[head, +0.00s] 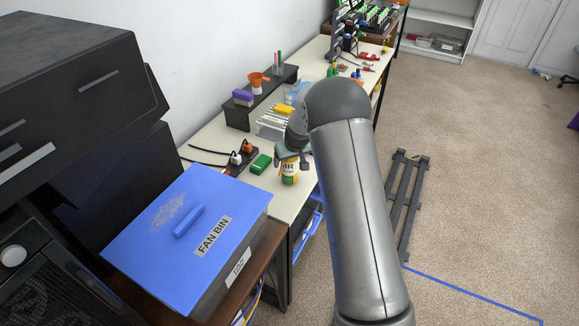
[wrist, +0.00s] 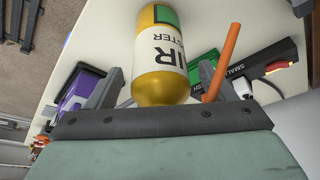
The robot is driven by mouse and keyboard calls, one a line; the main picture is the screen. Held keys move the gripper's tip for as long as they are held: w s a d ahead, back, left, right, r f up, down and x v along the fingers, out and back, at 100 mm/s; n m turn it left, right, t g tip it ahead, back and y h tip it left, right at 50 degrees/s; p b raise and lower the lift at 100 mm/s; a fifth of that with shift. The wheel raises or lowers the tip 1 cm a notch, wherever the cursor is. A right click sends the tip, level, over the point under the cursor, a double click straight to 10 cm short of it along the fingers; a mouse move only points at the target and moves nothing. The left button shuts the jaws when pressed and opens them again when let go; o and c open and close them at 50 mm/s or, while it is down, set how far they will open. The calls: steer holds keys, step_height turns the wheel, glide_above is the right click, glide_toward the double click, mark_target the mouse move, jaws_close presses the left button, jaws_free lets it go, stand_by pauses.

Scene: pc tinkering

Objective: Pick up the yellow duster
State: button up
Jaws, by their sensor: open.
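The yellow duster (head: 289,176) is a yellow can with a white label and a green patch, standing on the white table near its front edge in the head view. It also shows large in the wrist view (wrist: 162,50), with an orange straw (wrist: 222,62) beside it. My gripper (wrist: 160,72) is open, with one finger on each side of the can. A gap shows between the left finger and the can; I cannot tell whether the right finger touches it. In the head view my gripper (head: 291,157) is over the can's top, which it hides.
A green box (head: 260,164) and a black power strip (head: 238,160) with plugs lie left of the can. A blue fan bin (head: 185,238) stands in front. A purple-topped block (head: 243,96) and orange funnel (head: 258,79) sit on a dark shelf behind.

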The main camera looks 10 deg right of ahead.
steer(key=c, duration=1.2)
steer(key=shift+r, duration=0.15)
